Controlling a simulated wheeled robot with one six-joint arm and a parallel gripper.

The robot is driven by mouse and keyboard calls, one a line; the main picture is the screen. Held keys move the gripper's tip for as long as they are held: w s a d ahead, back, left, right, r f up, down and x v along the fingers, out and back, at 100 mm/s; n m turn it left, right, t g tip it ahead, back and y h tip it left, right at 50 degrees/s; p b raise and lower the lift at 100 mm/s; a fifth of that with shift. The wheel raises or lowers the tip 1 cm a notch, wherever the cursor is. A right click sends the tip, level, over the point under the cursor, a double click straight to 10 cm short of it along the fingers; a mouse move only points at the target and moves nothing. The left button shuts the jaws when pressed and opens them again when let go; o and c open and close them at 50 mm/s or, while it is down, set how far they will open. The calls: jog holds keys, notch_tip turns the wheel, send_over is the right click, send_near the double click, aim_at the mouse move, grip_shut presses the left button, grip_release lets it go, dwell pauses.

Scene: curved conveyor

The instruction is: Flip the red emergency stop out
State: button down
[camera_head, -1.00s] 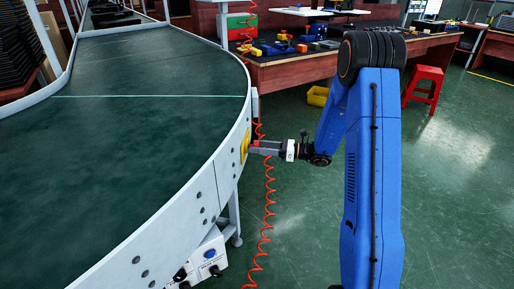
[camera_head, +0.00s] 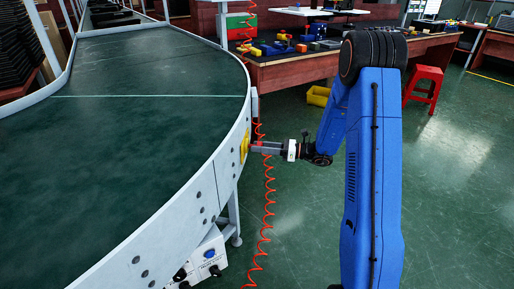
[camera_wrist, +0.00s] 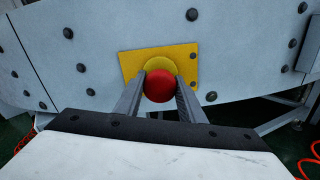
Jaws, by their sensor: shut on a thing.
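The red emergency stop (camera_wrist: 159,86) is a round red button on a yellow plate (camera_wrist: 187,55) on the conveyor's side wall. In the wrist view it sits between the two fingertips of my gripper (camera_wrist: 160,92), which is shut on it from both sides. In the head view my gripper (camera_head: 257,147) reaches left to the yellow plate (camera_head: 245,146) on the outer curve of the conveyor. The button itself is mostly hidden there by the fingers.
The curved conveyor (camera_head: 130,115) with its green belt fills the left side. A coiled red hose (camera_head: 268,200) hangs close by my gripper. A white control box (camera_head: 205,258) is below the belt. A workbench (camera_head: 300,68) and a red stool (camera_head: 425,85) stand behind.

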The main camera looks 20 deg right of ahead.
jog(key=c, duration=1.2)
grip_release()
jog(key=shift+s+d, duration=0.1)
jog(key=shift+d, duration=0.1)
jog(key=shift+o, duration=0.2)
jog(key=shift+d, duration=0.1)
jog(key=v, duration=1.7)
jog(key=shift+s+d, duration=0.1)
